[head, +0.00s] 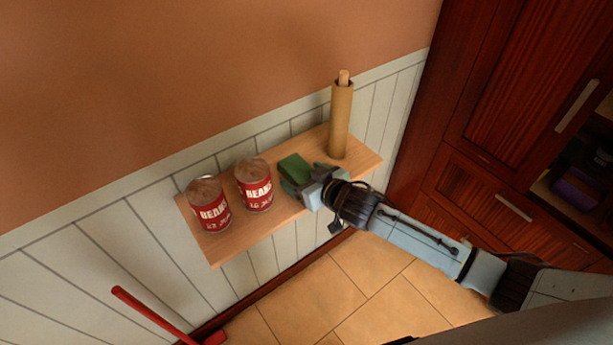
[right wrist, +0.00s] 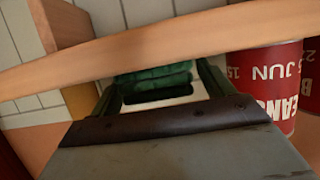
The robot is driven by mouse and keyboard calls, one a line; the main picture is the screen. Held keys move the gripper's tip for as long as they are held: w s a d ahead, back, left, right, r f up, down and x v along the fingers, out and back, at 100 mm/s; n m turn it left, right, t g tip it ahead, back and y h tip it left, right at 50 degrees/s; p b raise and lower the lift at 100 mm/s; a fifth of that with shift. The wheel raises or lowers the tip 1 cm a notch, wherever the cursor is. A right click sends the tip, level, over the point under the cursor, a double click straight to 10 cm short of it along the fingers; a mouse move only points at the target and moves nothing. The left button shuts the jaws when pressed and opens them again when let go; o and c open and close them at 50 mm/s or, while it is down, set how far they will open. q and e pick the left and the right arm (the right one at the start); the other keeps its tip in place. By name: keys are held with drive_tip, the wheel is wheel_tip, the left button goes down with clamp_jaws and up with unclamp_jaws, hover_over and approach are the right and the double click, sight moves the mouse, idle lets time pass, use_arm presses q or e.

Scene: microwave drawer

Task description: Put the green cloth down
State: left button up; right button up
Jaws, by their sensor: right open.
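The green cloth (head: 294,167) is a folded dark green block on the wooden wall shelf (head: 245,236), between a can and a tall roll. My right gripper (head: 303,188) is open at the near side of the cloth, over the shelf. In the right wrist view the cloth (right wrist: 152,78) shows just beyond and between the spread fingers (right wrist: 160,92). Whether a finger touches it cannot be told. A wooden strip (right wrist: 100,59) hides part of the view. My left gripper is not in view.
Two red bean cans (head: 208,206) (head: 254,186) stand left of the cloth. A brown upright roll (head: 341,120) stands at the shelf's right. Dark red cabinets (head: 530,90) are at the right. A red-handled tool (head: 150,313) is below left.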

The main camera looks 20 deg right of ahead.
drive_tip(key=shift+r, duration=0.2)
drive_tip(key=p+v, duration=0.1)
drive_tip(key=v, duration=1.1)
drive_tip(key=s+d+f+m+g+h, duration=0.1)
drive_tip(key=s+d+f+g, duration=0.2)
drive_tip(key=f, duration=0.7)
drive_tip(key=s+d+f+g+h, duration=0.1)
drive_tip(key=s+d+f+h, duration=0.2)
drive_tip(key=f, duration=0.7)
drive_tip(key=s+d+f+m+g, duration=0.1)
drive_tip(key=s+d+f+g, duration=0.15)
drive_tip(key=s+f, duration=0.45)
drive_tip(key=s+f+g, duration=0.1)
drive_tip(key=s+f, duration=0.4)
drive_tip(key=s, duration=0.4)
drive_tip(key=s+a+f+g, duration=0.1)
drive_tip(key=s+f+g, duration=0.1)
drive_tip(key=s+f, duration=0.4)
drive_tip(key=s+a+f+g, duration=0.1)
drive_tip(key=s+f+g, duration=0.1)
drive_tip(key=s+f, duration=0.4)
drive_tip(key=s, duration=0.5)
drive_tip(key=shift+s+a+h, duration=0.25)
drive_tip(key=shift+s+h, duration=0.05)
drive_tip(key=shift+s, duration=0.05)
